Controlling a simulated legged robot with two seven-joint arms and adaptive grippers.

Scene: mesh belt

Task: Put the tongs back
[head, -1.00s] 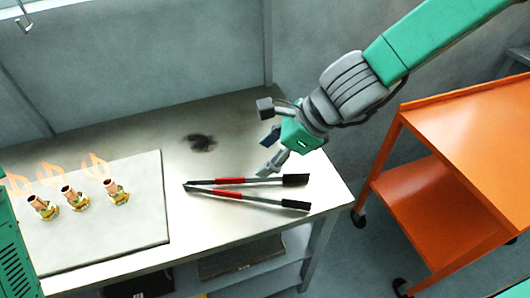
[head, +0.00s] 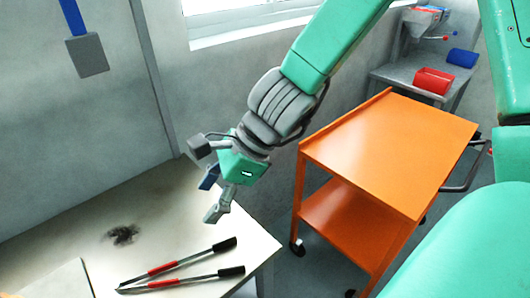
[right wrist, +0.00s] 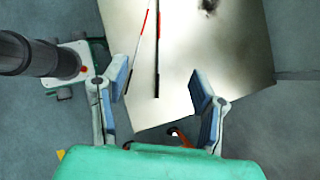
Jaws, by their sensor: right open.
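The tongs (head: 165,269), with long thin arms, red bands and black handle ends, lie spread in a narrow V on the grey table. Their handle ends point right, towards the table's right edge. In the right wrist view the tongs (right wrist: 157,55) reach down from the top edge, one handle in line with the gap between my fingers, the other near the left finger. My right gripper (head: 212,197) is open and empty above the table, behind the handle ends. It shows open in the right wrist view (right wrist: 160,86) too. My left gripper is not in view.
A pale board (head: 62,284) shows at the lower left, near a dark smudge (head: 122,235) on the table (head: 160,210). An orange trolley (head: 390,150) stands to the right. Behind it, a grey stand (head: 395,75) holds red and blue items. The table around the tongs is clear.

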